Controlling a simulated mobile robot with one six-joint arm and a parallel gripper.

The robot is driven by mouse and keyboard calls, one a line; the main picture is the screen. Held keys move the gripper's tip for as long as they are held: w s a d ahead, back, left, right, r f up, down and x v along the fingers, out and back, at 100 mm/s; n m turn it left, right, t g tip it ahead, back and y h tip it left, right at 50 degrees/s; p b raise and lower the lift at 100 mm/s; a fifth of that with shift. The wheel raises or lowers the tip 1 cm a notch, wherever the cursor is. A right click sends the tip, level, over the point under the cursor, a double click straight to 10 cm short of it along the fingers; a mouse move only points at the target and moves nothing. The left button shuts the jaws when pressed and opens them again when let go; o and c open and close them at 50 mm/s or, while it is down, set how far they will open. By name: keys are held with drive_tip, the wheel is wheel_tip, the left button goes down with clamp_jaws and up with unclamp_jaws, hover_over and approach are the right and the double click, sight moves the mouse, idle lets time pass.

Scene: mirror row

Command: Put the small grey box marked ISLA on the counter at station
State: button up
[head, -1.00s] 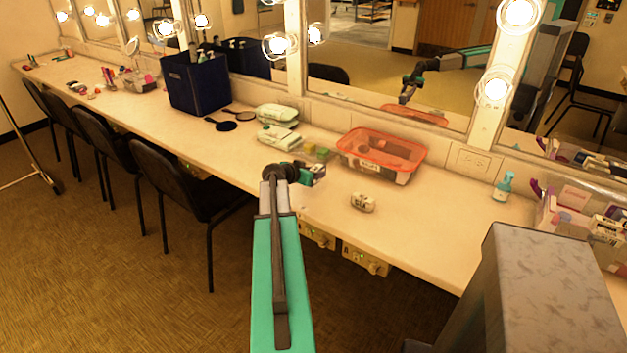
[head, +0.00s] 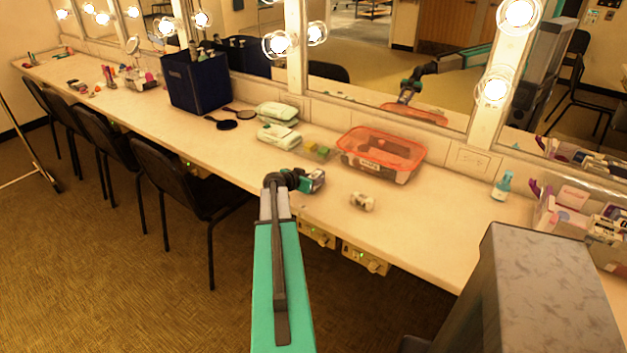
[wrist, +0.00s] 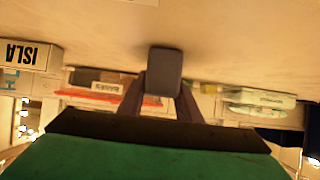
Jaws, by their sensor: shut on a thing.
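My gripper (wrist: 160,95) is shut on a small dark grey block (wrist: 165,68) in the wrist view; no lettering shows on the side facing me. In the head view my gripper (head: 312,181) is over the counter's front part, and the block cannot be made out there. A small pale box lettered ISLA (wrist: 27,56) shows upside down at the left of the wrist view. It seems to be the small pale box (head: 362,202) on the counter (head: 420,230), right of my gripper and apart from it.
An orange-rimmed clear bin (head: 382,155) stands behind, with green-and-white packs (head: 278,125) and small yellow and green blocks (head: 317,150) to its left. A teal bottle (head: 503,187) and a filled clear organiser (head: 580,215) stand at the right. Control boxes (head: 365,261) hang under the front edge.

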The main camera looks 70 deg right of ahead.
drive_tip(key=o, duration=1.1)
drive_tip(key=shift+r+p, duration=0.2)
drive_tip(key=shift+p, duration=0.15)
drive_tip(key=shift+w+a, duration=0.1)
drive_tip(key=shift+a, duration=0.2)
drive_tip(key=b+v, duration=0.3)
drive_tip(key=v, duration=0.8)
drive_tip(key=shift+a, duration=0.15)
drive_tip(key=shift+r, duration=0.15)
